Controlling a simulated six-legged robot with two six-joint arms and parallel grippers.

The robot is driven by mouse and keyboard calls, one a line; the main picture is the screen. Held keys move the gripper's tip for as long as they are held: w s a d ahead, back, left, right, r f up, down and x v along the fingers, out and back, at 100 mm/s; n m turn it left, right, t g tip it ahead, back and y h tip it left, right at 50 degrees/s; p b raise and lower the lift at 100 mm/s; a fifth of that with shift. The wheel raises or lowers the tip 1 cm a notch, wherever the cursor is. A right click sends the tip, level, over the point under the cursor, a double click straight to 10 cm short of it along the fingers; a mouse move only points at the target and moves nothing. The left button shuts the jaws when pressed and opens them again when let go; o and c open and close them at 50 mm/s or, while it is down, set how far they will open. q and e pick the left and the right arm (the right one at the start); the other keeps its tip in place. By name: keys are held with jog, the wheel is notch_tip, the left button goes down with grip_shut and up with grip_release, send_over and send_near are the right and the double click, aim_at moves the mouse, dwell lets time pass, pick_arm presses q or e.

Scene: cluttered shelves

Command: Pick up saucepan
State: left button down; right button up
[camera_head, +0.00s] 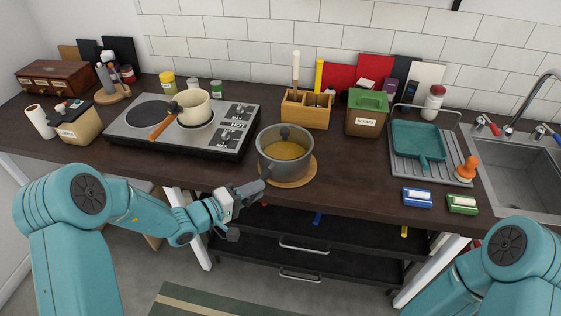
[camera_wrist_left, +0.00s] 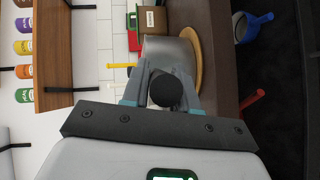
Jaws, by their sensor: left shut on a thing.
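A grey saucepan (camera_head: 285,152) with yellow-brown contents sits upright on a round wooden board (camera_head: 300,181) at the counter's front. Its dark handle points front left. My left gripper (camera_head: 238,199) is shut on that handle beyond the counter's front edge. In the left wrist view the gripper (camera_wrist_left: 166,92) closes around the handle's dark round end, with the grey pan wall (camera_wrist_left: 172,50) beyond. A cream saucepan (camera_head: 194,107) with a wooden handle stands on the hot plate. My right gripper is out of view; only part of that arm shows.
The two-burner hot plate (camera_head: 228,143) is to the left. A wooden utensil box (camera_head: 305,110) and a green-lidded container (camera_head: 366,115) stand behind. A drying rack with a teal pan (camera_head: 418,145) and the sink (camera_head: 525,170) are right. Counter between saucepan and rack is clear.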

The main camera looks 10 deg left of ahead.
pick_arm(q)
jog(key=shift+w+r, duration=0.1)
jog(key=shift+r, duration=0.05)
jog(key=shift+r, duration=0.1)
